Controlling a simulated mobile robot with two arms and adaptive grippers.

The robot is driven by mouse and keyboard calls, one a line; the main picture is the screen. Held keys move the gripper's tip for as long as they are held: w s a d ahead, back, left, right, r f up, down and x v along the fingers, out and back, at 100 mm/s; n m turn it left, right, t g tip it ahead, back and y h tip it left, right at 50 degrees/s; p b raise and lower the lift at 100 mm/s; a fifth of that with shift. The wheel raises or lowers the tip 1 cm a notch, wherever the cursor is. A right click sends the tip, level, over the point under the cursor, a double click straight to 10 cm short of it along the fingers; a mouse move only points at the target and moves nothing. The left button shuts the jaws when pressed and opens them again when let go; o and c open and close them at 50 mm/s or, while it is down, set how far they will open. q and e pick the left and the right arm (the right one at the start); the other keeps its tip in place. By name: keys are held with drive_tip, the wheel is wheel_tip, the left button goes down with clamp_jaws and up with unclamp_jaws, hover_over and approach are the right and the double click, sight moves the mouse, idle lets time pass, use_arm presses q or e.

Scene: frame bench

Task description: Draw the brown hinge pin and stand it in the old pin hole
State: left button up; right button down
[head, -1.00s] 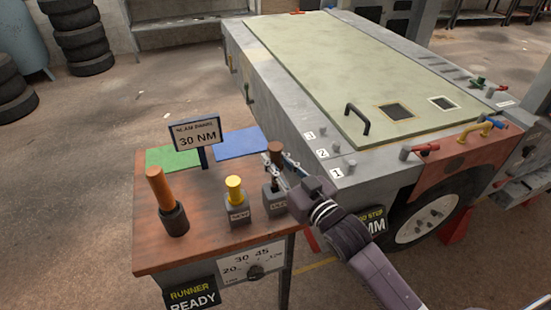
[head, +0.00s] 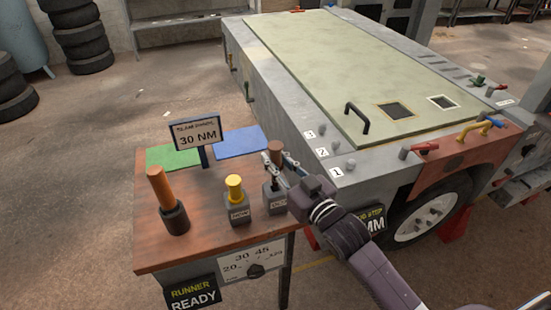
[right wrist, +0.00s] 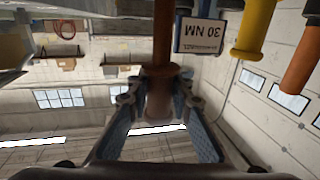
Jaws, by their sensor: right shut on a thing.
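The brown hinge pin (head: 275,157) is upright above a small grey block (head: 275,201) at the bench's right edge; the block's label is too small to read surely. My right gripper (head: 276,163) is shut on the pin near its top. In the right wrist view the pin (right wrist: 162,40) runs between both fingers, its thicker head (right wrist: 158,99) between the pads. The pin's lower end meets the block in the head view, but I cannot tell how deep it sits. My left gripper is not in view.
A second grey block (head: 237,211) with a yellow pin (head: 234,187) stands just left. An orange-handled tool (head: 162,189) stands in a dark holder farther left. The large grey frame (head: 352,160) stands close right.

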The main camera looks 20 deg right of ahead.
sight(275, 182)
drive_tip(key=shift+r+p, duration=0.1)
drive_tip(key=shift+p, duration=0.2)
drive_tip(key=shift+f+b, duration=2.65)
drive_tip(key=shift+f, duration=1.45)
drive_tip(key=c, duration=1.7)
unclamp_jaws()
drive_tip(key=shift+c, duration=0.2)
drive_tip(key=shift+o, duration=0.4)
drive_tip(key=v, duration=1.2)
